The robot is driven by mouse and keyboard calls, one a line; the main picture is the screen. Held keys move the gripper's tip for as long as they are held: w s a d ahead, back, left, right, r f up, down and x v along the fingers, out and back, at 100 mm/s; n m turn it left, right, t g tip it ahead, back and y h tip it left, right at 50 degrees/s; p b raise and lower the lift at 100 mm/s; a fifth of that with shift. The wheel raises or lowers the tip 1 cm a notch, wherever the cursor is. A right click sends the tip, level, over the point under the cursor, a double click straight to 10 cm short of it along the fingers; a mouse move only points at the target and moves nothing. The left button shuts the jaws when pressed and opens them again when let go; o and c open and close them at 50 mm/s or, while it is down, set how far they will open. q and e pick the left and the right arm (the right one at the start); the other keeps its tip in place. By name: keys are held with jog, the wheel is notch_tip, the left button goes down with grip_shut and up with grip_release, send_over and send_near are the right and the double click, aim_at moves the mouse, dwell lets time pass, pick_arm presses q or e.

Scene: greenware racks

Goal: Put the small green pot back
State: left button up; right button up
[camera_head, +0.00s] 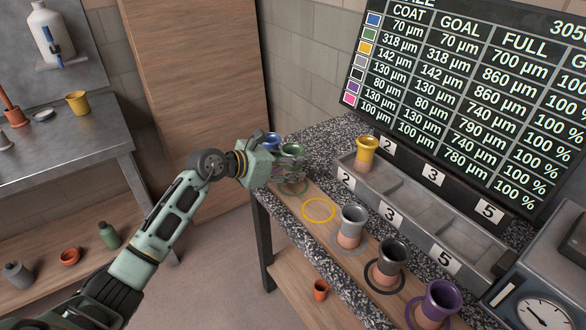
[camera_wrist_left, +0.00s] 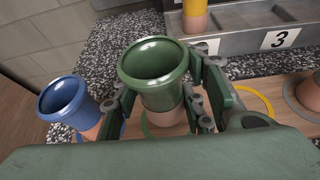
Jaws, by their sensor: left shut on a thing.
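The small green pot (camera_head: 291,150) has a glazed green top and a bare clay base. My left gripper (camera_head: 284,165) is shut on it, with a finger on each side in the left wrist view. The pot (camera_wrist_left: 157,77) is roughly upright there. Its base is over or close to a green ring (camera_head: 293,189) marked on the wooden strip; part of the ring (camera_wrist_left: 149,133) shows beside the base. I cannot tell whether the base touches the strip. My right gripper is not in view.
A blue pot (camera_wrist_left: 66,101) stands close to the left. An empty yellow ring (camera_head: 319,211) lies to the right, then grey (camera_head: 352,225), dark (camera_head: 388,265) and purple (camera_head: 437,303) pots. A yellow pot (camera_head: 366,153) stands in the numbered grey tray (camera_head: 420,222) behind.

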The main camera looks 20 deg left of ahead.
aim_at(286, 171)
pick_arm(q)
notch_tip(286, 171, down, 2)
jog(key=shift+f, duration=0.3)
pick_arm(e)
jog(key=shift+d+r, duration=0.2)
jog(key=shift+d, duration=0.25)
pick_arm(q)
jog(key=shift+f, duration=0.1)
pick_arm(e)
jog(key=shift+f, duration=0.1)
pick_arm(q)
jog(key=shift+f, duration=0.15)
jog(key=o, duration=1.4)
jog(key=shift+c, duration=0.2)
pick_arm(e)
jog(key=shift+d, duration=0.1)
pick_arm(q)
jog(key=shift+r, duration=0.2)
